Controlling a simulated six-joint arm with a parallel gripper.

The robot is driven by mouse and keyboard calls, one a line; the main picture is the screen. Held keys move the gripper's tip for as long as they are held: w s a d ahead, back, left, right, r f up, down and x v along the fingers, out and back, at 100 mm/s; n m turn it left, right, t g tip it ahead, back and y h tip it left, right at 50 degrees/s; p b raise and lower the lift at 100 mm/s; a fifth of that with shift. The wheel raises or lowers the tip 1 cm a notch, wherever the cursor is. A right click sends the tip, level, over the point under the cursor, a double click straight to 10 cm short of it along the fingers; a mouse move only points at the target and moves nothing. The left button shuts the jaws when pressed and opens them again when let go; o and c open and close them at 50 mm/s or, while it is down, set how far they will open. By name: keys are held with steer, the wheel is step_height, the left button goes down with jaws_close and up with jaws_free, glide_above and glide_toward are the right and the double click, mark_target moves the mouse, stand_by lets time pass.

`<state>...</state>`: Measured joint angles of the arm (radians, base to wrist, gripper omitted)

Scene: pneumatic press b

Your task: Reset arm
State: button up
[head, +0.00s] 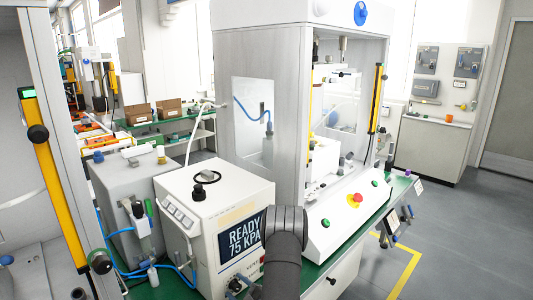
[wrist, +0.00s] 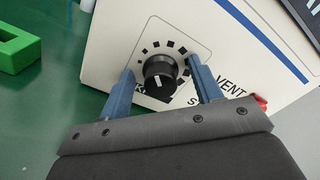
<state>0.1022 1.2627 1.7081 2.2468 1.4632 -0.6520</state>
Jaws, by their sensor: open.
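My gripper (wrist: 162,90) shows in the wrist view with its two blue fingers apart, one on either side of a black knob (wrist: 160,78). The knob has a white pointer line and a ring of black marks around it on a white panel. I cannot tell whether the fingers touch it. The word "VENT" is printed to its right. In the head view my dark arm rises at bottom centre in front of the white control box (head: 205,215). The box's display (head: 243,234) reads "READY 75 KPA". My gripper is hidden there.
A press cabinet (head: 255,110) stands behind, with a red emergency button (head: 358,198) on its sloped front panel. A grey box (head: 120,190) and blue hoses are left of the control box. A green block (wrist: 15,48) lies on the green bench in the wrist view.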

steer(key=v, duration=1.7)
steer(key=x, duration=1.6)
steer(key=shift+w+a, duration=0.2)
steer(key=shift+a, duration=0.1)
steer(key=shift+w+a, duration=0.15)
steer(key=shift+w, duration=0.15)
steer(key=m, duration=0.5)
steer(key=shift+m, duration=0.4)
steer(key=v, duration=0.9)
